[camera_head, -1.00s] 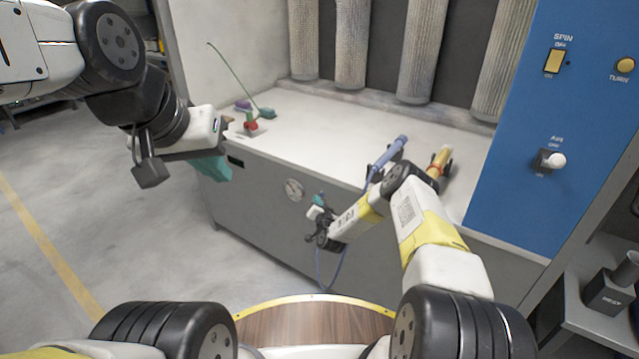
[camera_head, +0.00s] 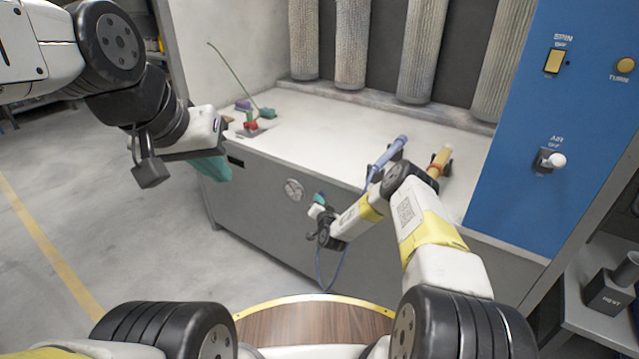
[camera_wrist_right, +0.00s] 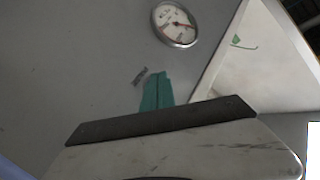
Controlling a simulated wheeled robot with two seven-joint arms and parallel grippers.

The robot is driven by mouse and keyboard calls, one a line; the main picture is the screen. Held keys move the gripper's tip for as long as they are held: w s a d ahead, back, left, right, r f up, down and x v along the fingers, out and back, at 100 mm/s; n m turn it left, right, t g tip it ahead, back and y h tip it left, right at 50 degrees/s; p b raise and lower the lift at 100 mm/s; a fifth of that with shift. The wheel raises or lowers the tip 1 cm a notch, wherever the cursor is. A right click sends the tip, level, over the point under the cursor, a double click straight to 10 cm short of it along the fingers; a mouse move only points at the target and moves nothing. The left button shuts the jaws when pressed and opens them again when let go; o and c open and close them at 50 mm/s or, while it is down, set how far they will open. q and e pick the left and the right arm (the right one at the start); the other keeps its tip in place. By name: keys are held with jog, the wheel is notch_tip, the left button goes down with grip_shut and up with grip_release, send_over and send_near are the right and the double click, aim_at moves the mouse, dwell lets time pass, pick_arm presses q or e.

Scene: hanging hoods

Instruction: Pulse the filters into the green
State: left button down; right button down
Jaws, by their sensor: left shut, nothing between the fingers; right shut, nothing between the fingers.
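Several pleated filters (camera_head: 422,50) hang upright in a row at the back of the hood. A round white gauge (camera_head: 293,190) sits on the cabinet's grey front. In the right wrist view the gauge (camera_wrist_right: 175,24) shows a dark needle and some red at right; I cannot read it surely. My right gripper (camera_head: 318,199), with teal fingers, is shut and empty, just right of the gauge near the front. The right wrist view shows its fingers (camera_wrist_right: 156,92) together below the gauge. My left gripper (camera_head: 214,168) is shut and empty at the cabinet's left corner.
A blue wand (camera_head: 388,153) with a hose and a yellow wand (camera_head: 440,158) rest at the ledge's front. The blue panel (camera_head: 590,110) carries the SPIN switch (camera_head: 555,61), TURN button (camera_head: 625,65) and AIR knob (camera_head: 556,160). Small coloured objects (camera_head: 251,120) stand at the ledge's left.

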jog(key=shift+w+d, duration=0.25)
jog(key=shift+w, duration=0.05)
dwell(0.9)
jog(key=shift+s+a, duration=0.45)
jog(key=shift+s, duration=0.2)
jog(key=s+a, duration=0.1)
jog(key=s, duration=0.1)
jog(key=s+a, duration=0.2)
dwell(0.4)
dwell(0.4)
